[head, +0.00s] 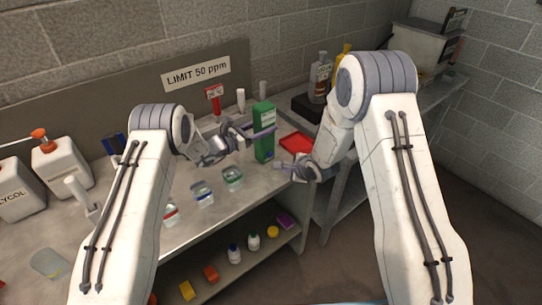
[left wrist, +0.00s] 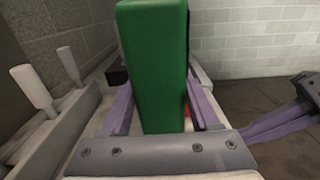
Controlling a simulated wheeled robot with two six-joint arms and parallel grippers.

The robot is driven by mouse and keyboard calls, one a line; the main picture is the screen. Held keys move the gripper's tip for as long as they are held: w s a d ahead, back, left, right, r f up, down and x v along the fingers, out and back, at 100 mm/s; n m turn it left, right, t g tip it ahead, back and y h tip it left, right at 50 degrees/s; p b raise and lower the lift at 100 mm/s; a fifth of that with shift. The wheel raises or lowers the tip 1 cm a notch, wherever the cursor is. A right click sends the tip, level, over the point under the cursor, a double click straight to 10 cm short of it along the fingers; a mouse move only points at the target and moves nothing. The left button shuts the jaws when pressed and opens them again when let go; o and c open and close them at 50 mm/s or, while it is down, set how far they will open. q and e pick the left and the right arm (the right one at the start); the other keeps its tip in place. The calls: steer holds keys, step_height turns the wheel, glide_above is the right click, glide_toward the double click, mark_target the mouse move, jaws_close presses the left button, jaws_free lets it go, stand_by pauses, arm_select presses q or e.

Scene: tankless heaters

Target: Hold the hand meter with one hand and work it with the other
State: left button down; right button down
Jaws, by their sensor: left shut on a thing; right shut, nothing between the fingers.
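The green hand meter (head: 264,145) stands upright at the right end of the counter in the head view. My left gripper (head: 262,132) is shut on it from the left. In the left wrist view the green body of the meter (left wrist: 155,60) fills the middle, between the two purple fingers. My right gripper (head: 280,167) is shut and empty, a little lower and to the right of the meter, apart from it. Its purple fingers also show in the left wrist view (left wrist: 275,124) at the right edge. The meter's front face is hidden in the wrist view.
Small jars with coloured contents (head: 203,193) stand in front on the counter (head: 185,230). A red tray (head: 297,143) lies behind my right gripper. A red probe-like tool (head: 214,98) and white handles stand at the back. Bottles (head: 320,78) and jugs (head: 60,166) stand to either side.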

stand_by(0.4)
arm_select(q)
steer(key=shift+c, duration=0.2)
jaws_free()
